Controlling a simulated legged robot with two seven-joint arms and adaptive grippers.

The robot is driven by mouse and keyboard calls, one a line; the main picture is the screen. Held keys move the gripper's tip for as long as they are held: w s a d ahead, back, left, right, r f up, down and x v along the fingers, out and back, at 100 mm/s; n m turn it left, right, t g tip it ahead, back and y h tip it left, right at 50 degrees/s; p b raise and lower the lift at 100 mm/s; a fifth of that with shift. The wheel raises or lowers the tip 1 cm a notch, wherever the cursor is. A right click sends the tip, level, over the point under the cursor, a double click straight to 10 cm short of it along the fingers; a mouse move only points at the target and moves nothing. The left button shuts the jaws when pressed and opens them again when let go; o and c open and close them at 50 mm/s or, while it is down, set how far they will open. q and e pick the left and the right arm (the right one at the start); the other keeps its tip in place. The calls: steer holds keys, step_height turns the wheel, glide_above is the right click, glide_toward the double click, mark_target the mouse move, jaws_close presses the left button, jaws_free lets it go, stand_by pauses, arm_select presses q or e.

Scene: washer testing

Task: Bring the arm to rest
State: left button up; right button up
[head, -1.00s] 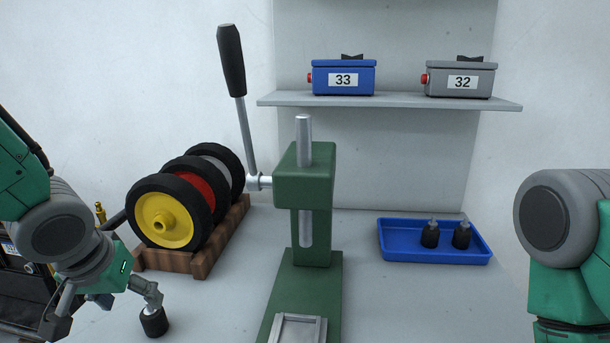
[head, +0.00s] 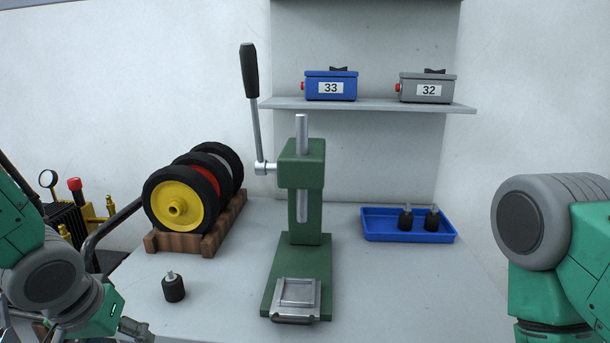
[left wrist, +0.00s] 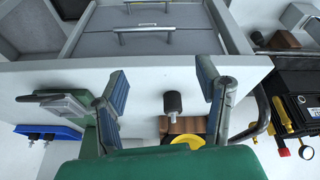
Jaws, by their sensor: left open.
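My left arm comes in at the lower left of the head view. Its left gripper (head: 137,329) is at the bottom edge, only partly in view, off the table's near left part. In the left wrist view the two fingers (left wrist: 163,78) are wide apart with nothing held. A small black cylinder with a metal stud (head: 173,288) stands upright on the table, clear of the gripper. It also shows beyond the fingers in the left wrist view (left wrist: 173,103). My right arm shows at the right of the head view, but its gripper is out of view.
A green press (head: 303,225) with a long lever stands mid-table. Three wheels (head: 176,206) sit in a wooden rack (head: 195,243) behind the cylinder. A blue tray (head: 385,233) holds two similar cylinders. A blue box (head: 331,86) and a grey box (head: 427,89) are on the shelf.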

arm_select(q)
steer(key=s+d+f+m+g, duration=0.1)
steer(key=s+d+f, duration=0.1)
steer(key=s+f, duration=0.55)
steer(key=s+d+f+g, duration=0.15)
steer(key=s+f, duration=0.25)
steer(key=f, duration=0.7)
steer(key=s+a+f+m, duration=0.1)
steer(key=s+a+f, duration=0.2)
steer(key=s+f, duration=0.4)
steer(key=shift+s+a+g, duration=0.2)
steer(key=shift+s+g, duration=0.15)
steer(key=shift+s, duration=1.05)
arm_select(e)
steer(key=shift+a+r, duration=0.1)
steer(key=shift+a, duration=0.05)
